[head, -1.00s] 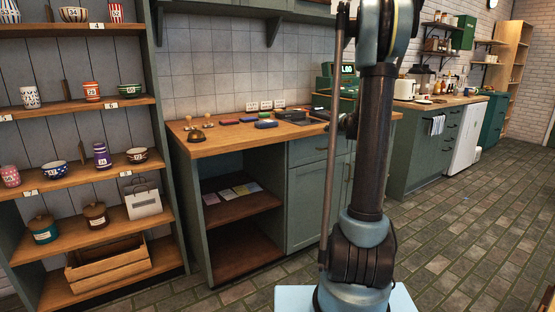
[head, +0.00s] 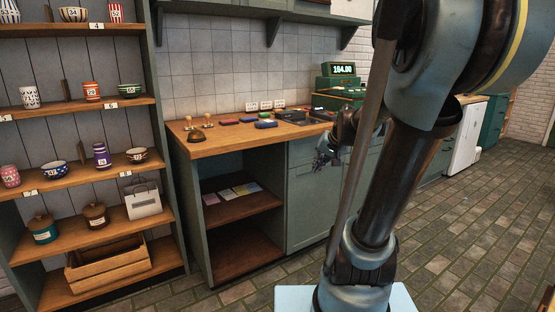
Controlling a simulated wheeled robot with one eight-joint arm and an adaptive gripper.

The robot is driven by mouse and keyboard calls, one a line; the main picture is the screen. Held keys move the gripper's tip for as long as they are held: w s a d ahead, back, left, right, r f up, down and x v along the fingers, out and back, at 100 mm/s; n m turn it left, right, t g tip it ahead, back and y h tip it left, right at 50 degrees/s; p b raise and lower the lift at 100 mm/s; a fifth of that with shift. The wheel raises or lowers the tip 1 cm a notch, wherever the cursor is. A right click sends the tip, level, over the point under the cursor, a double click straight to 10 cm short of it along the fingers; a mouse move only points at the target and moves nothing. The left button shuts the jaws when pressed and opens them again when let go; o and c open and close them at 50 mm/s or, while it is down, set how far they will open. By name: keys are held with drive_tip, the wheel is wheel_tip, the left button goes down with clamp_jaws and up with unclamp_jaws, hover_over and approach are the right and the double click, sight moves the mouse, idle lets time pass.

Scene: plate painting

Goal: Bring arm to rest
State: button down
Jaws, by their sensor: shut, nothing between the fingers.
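My arm fills the right half of the head view, leaning up and to the right from its pale blue base. My gripper (head: 321,161) shows small to the left of the arm, in front of the green cabinet door (head: 307,200) below the counter top. It is shut and empty. Its fingers point down and it appears apart from the cabinet.
Shelves with numbered bowls and cups (head: 92,91) and a wooden crate (head: 107,262) stand left. Tiled floor (head: 470,230) at right is free.

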drive_tip(key=s+d+f+n+g+h, duration=0.1)
drive_tip(key=s+f, duration=0.4)
drive_tip(key=s, duration=0.6)
drive_tip(key=s+d+f+n+g+h, duration=0.1)
drive_tip(key=s+f, duration=0.5)
drive_tip(key=s, duration=0.6)
drive_tip(key=shift+s+d+g+h, duration=0.2)
drive_tip(key=shift+d+g+h, duration=0.6)
drive_tip(key=shift+d+g, duration=0.35)
drive_tip(key=shift+f, duration=0.1)
drive_tip(key=shift+w+f, duration=0.2)
drive_tip(key=shift+w, duration=0.25)
